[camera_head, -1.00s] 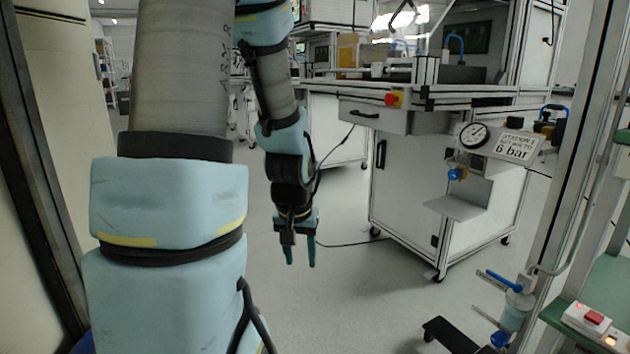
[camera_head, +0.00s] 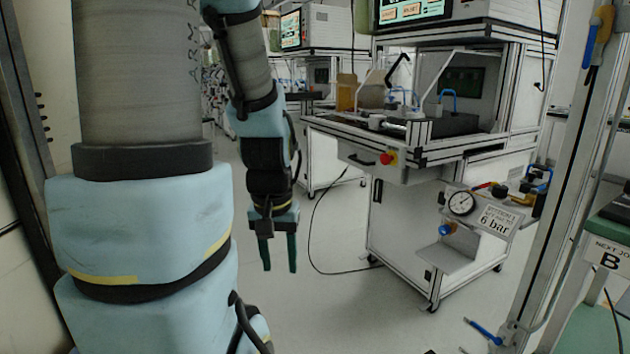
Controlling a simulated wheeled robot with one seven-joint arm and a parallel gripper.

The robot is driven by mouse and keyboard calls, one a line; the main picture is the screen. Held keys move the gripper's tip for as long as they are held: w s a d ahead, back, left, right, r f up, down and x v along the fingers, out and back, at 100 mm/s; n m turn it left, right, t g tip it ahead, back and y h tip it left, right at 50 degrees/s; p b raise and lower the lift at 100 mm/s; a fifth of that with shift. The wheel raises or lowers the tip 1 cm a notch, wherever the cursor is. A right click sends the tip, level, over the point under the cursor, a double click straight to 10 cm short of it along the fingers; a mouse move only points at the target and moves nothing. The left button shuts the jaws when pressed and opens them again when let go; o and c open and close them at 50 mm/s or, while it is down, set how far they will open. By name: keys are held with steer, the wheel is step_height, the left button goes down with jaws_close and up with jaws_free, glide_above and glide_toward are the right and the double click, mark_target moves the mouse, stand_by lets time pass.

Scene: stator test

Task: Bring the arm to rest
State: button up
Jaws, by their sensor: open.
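My gripper (camera_head: 279,262) hangs at the end of my arm, left of the picture's middle. Its two green fingers point down and stand apart, with nothing between them. My arm's large pale blue and grey links fill the left side of the view. The forearm hangs down with the gripper below it, over bare floor.
A white test station on wheels (camera_head: 400,222) stands to the right, with a red knob (camera_head: 388,158) and a pressure gauge (camera_head: 461,203). A black cable (camera_head: 311,235) lies on the floor (camera_head: 330,315). A metal post (camera_head: 575,180) and green-topped table (camera_head: 606,240) are at far right.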

step_height(320, 180, up, 20)
steer(key=p, duration=1.7)
steer(key=shift+p, duration=0.4)
